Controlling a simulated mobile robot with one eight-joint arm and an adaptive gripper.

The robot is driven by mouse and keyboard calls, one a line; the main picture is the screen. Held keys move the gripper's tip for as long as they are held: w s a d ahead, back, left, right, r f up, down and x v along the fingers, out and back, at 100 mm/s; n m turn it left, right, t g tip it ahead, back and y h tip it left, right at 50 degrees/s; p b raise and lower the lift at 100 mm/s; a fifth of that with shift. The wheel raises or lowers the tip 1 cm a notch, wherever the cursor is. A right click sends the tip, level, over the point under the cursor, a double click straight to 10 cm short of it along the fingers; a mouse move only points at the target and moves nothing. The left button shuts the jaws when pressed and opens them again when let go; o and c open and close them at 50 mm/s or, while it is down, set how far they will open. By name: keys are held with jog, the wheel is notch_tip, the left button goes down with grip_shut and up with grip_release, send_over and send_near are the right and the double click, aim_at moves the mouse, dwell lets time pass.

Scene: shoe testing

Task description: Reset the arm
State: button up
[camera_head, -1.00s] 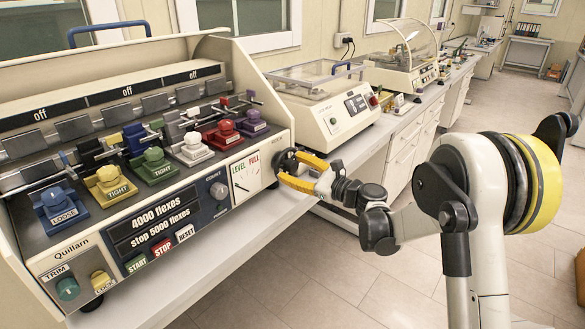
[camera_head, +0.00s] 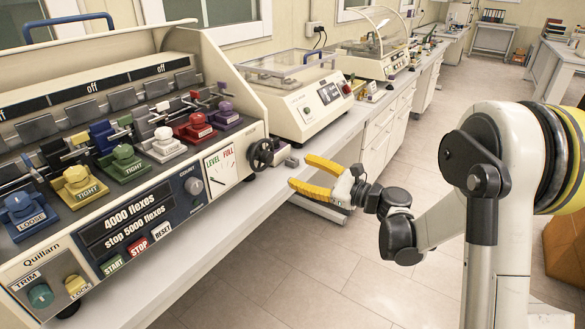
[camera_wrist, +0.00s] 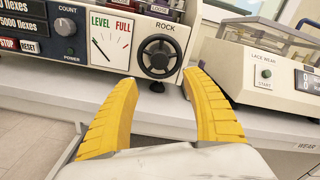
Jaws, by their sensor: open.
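My gripper (camera_head: 305,174) has yellow fingers that are spread apart with nothing between them. In the head view it hangs in front of the bench edge, to the right of the flex testing machine (camera_head: 130,225). In the wrist view the open fingers (camera_wrist: 160,85) point at the machine's black ROCK handwheel (camera_wrist: 159,58), with a gap between fingertips and wheel. The handwheel also shows in the head view (camera_head: 261,153) on the machine's right end. My arm is bent, with its elbow at the right of the head view.
The machine's panel carries START, STOP and RESET buttons and a LEVEL gauge (camera_head: 220,172). A lace wear tester (camera_head: 300,112) stands behind it on the bench, with a clear-domed machine (camera_head: 375,60) beyond. The tiled floor (camera_head: 300,265) below and right of my gripper is clear.

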jog(key=shift+s, duration=0.1)
jog(key=s+r+n+g+h, duration=0.25)
jog(key=s+n+h, duration=0.35)
jog(key=s+n, duration=0.55)
jog(key=s+d+f+n+h, duration=0.2)
jog(key=s+d+n+h, duration=0.2)
jog(key=s, duration=0.6)
jog(key=s+d+f+n+g+h, duration=0.1)
jog(key=s+d+n+h, duration=0.3)
jog(key=s+d, duration=0.4)
jog(key=shift+s+f+n, duration=0.35)
jog(key=shift+s+n, duration=0.4)
jog(key=shift+s, duration=0.35)
